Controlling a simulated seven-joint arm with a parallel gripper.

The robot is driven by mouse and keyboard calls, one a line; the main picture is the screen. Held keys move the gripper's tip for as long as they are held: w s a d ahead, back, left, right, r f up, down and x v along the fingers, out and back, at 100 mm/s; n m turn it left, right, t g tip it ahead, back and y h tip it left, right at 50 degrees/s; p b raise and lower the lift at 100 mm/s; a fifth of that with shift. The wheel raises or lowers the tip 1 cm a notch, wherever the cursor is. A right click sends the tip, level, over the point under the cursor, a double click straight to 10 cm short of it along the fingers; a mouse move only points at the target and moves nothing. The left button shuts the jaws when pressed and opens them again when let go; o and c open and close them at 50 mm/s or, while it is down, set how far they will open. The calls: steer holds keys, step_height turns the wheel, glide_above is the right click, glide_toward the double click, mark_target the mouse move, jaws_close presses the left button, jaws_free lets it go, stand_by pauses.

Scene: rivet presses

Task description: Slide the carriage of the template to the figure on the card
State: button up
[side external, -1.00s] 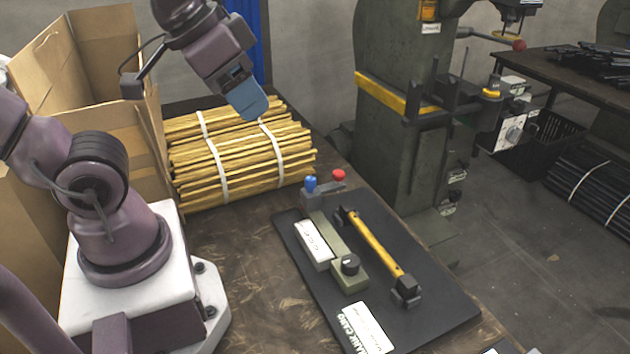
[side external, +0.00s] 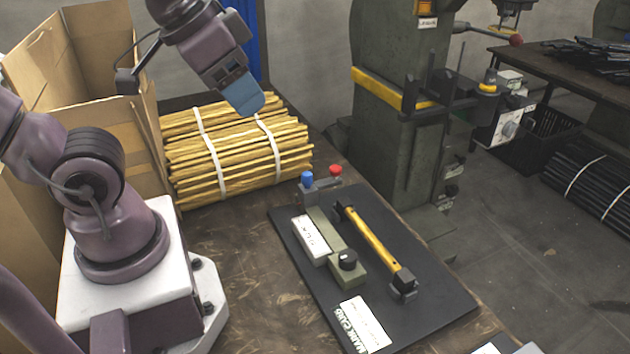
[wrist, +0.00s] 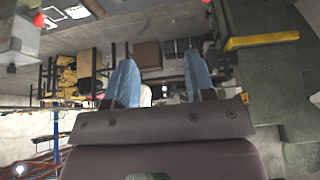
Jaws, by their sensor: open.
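The template lies on a black board (side external: 415,318) on the bench. A yellow bar (side external: 372,239) in dark end holders lies to the right. Blue (side external: 307,178) and red (side external: 335,170) knobs stand at the far end. A white card (side external: 364,325) lies at the front; its figure is too small to read. My gripper (side external: 248,98) is high above the bundle, away from the template; its blue fingers (wrist: 160,82) are apart and empty.
A strapped bundle of yellow sticks (side external: 235,150) lies behind the template. Open cardboard boxes (side external: 45,65) stand at the left. A green press (side external: 390,120) rises beyond the bench's right edge. Bare bench top lies left of the board.

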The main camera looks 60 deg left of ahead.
steer(key=m+g, duration=0.3)
steer(key=g, duration=0.3)
glide_toward(307, 174)
step_height(307, 174, down, 10)
steer(key=shift+s+r, duration=0.15)
